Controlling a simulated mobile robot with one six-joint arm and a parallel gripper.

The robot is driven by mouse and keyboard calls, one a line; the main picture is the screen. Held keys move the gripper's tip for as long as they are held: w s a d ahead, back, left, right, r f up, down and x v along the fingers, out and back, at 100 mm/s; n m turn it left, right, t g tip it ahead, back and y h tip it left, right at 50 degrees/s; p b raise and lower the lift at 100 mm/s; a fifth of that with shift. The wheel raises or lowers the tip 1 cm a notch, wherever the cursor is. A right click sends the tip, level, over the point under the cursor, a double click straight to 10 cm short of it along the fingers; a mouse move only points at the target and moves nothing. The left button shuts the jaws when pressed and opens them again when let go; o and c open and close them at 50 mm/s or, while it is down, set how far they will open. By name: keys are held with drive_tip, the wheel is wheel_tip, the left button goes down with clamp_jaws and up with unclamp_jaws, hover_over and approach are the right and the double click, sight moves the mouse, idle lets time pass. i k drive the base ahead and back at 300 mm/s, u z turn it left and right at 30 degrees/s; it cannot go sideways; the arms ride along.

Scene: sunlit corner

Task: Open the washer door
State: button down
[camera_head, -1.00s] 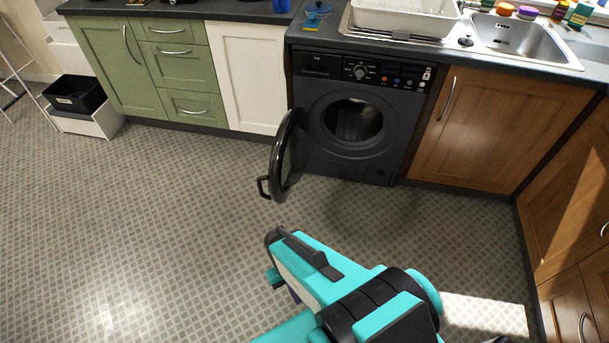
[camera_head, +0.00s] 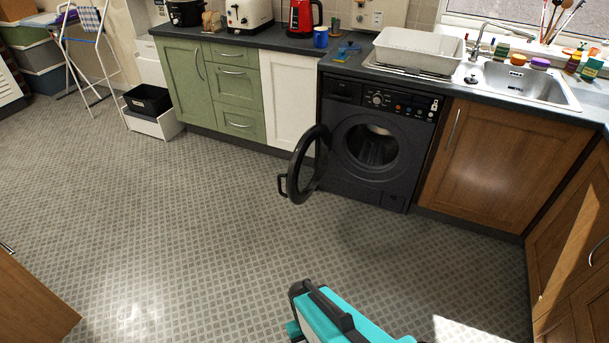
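The black washer (camera_head: 375,143) stands under the counter between a white cabinet and a brown wooden cabinet. Its round door (camera_head: 307,162) stands wide open, swung out to the left, with its handle (camera_head: 282,185) at the outer edge. The round drum opening (camera_head: 371,146) is uncovered. My teal and black arm end (camera_head: 330,315) is at the bottom of the picture, apart from the door and nearer to me. Its fingertips are not clear, so I cannot tell whether the gripper is open or shut.
Patterned floor (camera_head: 190,235) is clear between me and the washer. A black and white bin stack (camera_head: 152,110) stands by the green cabinet (camera_head: 180,80). Wooden cabinets (camera_head: 575,235) line the right, and a wooden panel (camera_head: 30,310) is at lower left.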

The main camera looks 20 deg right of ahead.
sight(310, 161)
drive_tip(key=z, duration=0.2)
drive_tip(key=k, duration=0.2)
drive_tip(key=u, duration=0.55)
drive_tip(key=i, duration=1.05)
drive_tip(key=u, duration=0.05)
